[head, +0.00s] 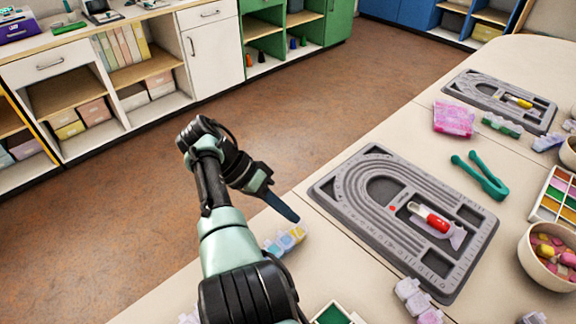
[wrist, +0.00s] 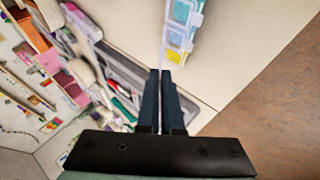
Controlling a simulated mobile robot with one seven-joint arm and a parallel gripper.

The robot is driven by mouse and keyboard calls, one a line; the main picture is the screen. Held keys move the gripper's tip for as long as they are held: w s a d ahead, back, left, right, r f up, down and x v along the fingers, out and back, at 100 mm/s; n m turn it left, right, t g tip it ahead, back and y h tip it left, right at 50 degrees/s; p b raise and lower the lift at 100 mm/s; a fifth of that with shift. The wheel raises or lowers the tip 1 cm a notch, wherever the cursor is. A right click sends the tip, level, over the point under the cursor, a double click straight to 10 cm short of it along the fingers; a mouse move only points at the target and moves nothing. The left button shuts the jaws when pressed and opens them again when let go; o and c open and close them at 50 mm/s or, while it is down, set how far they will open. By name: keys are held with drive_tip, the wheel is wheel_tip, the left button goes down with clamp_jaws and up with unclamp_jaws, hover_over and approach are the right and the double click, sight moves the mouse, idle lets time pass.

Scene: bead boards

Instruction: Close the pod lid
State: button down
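A small translucent pod strip (head: 286,240) lies on the near table's left edge, with blue and yellow contents showing. It also shows at the top of the wrist view (wrist: 181,30), with yellow, teal and blue compartments in a row. A pale clear flap (wrist: 196,18) stands out at its side; I cannot tell for sure whether it is a raised lid. My gripper (head: 290,213) is above the table edge, just behind the strip in the head view. Its dark blue fingers (wrist: 160,73) are together and hold nothing. The fingertips appear apart from the strip.
A grey bead board (head: 345,192) with a red-capped tube (head: 432,218) lies right of my gripper. More clear pods (head: 415,297) lie in front of it. Green tweezers (head: 482,176), a bead bowl (head: 535,262) and a second board (head: 470,88) are farther right. Floor lies left.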

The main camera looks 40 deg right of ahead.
idle(0.4)
drive_tip(key=c, duration=1.1)
unclamp_jaws()
drive_tip(key=shift+o, duration=0.2)
